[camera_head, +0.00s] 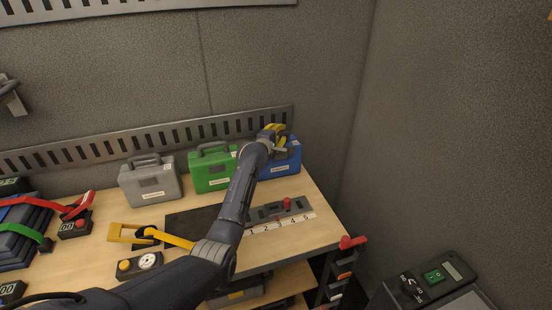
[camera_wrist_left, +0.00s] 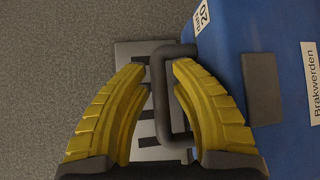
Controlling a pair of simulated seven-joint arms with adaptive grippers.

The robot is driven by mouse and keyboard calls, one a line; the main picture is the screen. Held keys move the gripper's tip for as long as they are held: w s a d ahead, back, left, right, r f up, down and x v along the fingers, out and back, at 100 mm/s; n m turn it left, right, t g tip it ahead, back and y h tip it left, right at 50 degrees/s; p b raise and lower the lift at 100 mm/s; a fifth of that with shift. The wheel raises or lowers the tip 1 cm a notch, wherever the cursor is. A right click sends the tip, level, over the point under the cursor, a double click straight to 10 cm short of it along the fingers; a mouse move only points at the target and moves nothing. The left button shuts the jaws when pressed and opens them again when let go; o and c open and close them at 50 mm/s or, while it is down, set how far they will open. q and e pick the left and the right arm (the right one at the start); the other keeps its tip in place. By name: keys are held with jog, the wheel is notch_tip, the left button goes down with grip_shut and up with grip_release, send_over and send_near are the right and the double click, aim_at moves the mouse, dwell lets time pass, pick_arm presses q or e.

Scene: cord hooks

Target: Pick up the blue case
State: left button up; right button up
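The blue case (camera_head: 282,161) stands upright at the right end of the row of cases at the back of the workbench. In the left wrist view the blue case (camera_wrist_left: 245,60) fills the right side, with its dark grey handle (camera_wrist_left: 160,100) sticking out to the left. My left gripper (camera_head: 272,132) is at the top of the case. In the wrist view its yellow fingers (camera_wrist_left: 158,68) are apart, with the handle's outer bar between them in the picture; no contact can be made out. My right gripper is not in view.
A green case (camera_head: 211,178) and a grey case (camera_head: 151,187) stand left of the blue one. A slotted metal rail (camera_head: 90,149) runs behind. A panel with a red knob (camera_head: 286,204) lies in front. Red (camera_head: 30,201) and yellow (camera_head: 172,238) bands lie at left.

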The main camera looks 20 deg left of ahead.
pick_arm(q)
grip_shut()
jog(key=shift+r, duration=0.1)
